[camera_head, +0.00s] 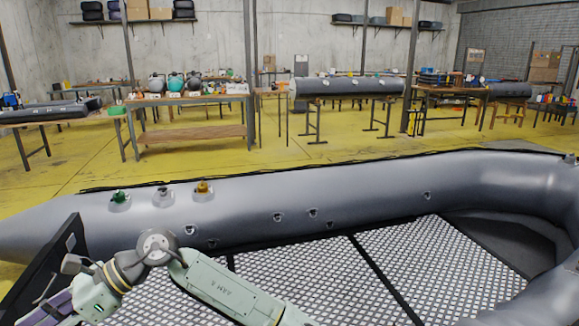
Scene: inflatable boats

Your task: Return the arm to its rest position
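My arm (225,287) is in the lower left. A pale green link rises from the bottom edge to a round grey joint, then the arm bends down and left toward the corner. No gripper fingers can be made out; the end of the arm runs toward the lower left edge. The arm is in front of a large grey inflatable boat (370,188) and its patterned floor, and I cannot tell whether it touches them. On the boat's tube stand a green-topped valve (120,197), a grey valve (163,196) and a yellow-orange valve (203,188).
A dark panel (42,268) stands beside the arm at left. The boat's tube curves around the right side. Behind it is open yellow floor (70,180). Farther back are a workbench (190,132) with pumps and a grey tube (345,87) on stands.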

